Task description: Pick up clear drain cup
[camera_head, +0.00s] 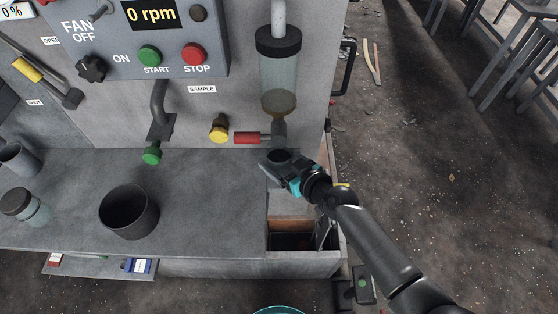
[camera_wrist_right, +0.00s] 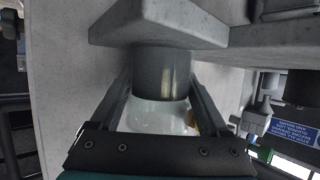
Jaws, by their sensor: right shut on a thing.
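My right gripper (camera_head: 278,162) is at the right end of the grey counter, below the drain valve with the red handle (camera_head: 247,138). It is shut on a small cup, whose dark round rim shows between the fingers in the head view. In the right wrist view the fingers flank a dark cylindrical part, with a pale, clear part (camera_wrist_right: 155,117) nearer the camera. I take this to be the clear drain cup. The fingers and palm hide part of it. I cannot tell whether it touches the counter. My left gripper is not in view.
A clear vessel (camera_head: 278,78) hangs above the valve. A dark open cup (camera_head: 129,212) and a lidded clear jar (camera_head: 24,207) stand on the counter (camera_head: 200,215) at left. A dark opening (camera_head: 291,240) lies in front of my right gripper. The counter's middle is clear.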

